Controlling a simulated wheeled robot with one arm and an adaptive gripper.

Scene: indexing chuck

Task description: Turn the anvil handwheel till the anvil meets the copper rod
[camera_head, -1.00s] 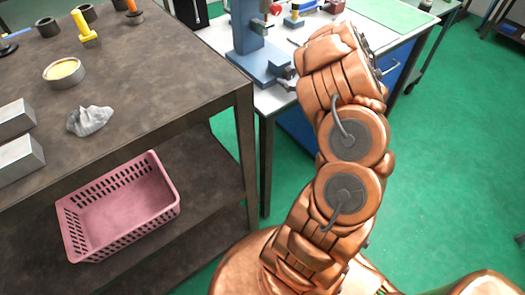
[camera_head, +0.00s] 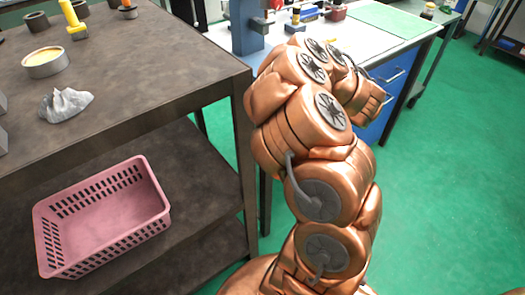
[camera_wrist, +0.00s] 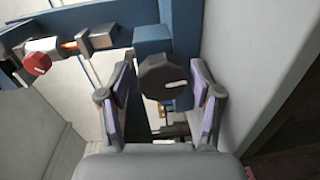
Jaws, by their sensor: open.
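In the wrist view, a dark faceted wheel (camera_wrist: 163,77) with a pale mark sits on a blue machine body (camera_wrist: 152,42), between and beyond my gripper's fingertips (camera_wrist: 159,88). My gripper is open, with purple pads apart on either side of it; I see no clear contact. At upper left, a short copper-orange piece (camera_wrist: 70,45), likely the copper rod, shows between two grey metal blocks (camera_wrist: 97,40). A red knob (camera_wrist: 37,63) with a pale mark is below the left block. Which wheel moves the anvil cannot be told. In the head view my arm hides my gripper.
The blue machine (camera_head: 247,30) stands on a white-topped bench (camera_head: 380,50), partly behind my arm. A brown table (camera_head: 160,75) with a pink basket (camera_head: 105,215) on its lower shelf is at left.

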